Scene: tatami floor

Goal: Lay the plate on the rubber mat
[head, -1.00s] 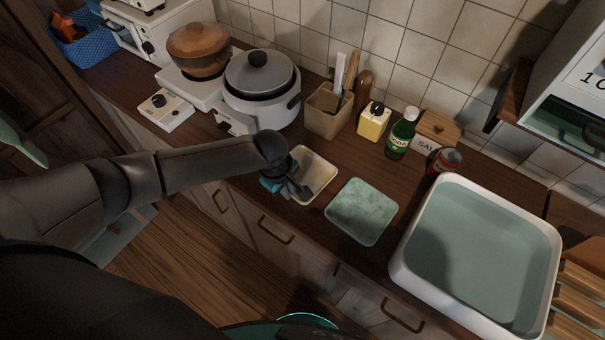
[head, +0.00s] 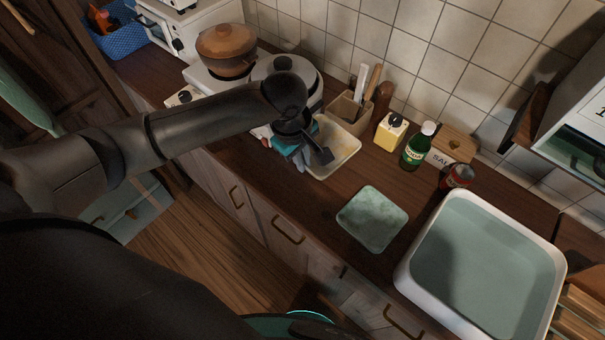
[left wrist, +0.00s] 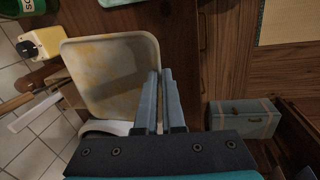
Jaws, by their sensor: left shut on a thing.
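The plate (head: 340,158) is a square cream dish with yellowish stains. In the left wrist view the plate (left wrist: 112,75) fills the upper middle. My left gripper (head: 312,152) is shut on the plate's near edge. In the left wrist view its blue-grey fingers (left wrist: 160,85) close on that edge. The plate appears lifted off the counter, in front of the utensil holder. The rubber mat, a mottled green square (head: 372,219), lies flat and bare on the counter to the right of the plate. My right gripper is out of view.
A white basin (head: 408,262) stands right of the mat. A yellow dispenser (head: 391,131), green bottle (head: 418,147) and red can (head: 458,177) stand behind. Bare counter lies between plate and mat.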

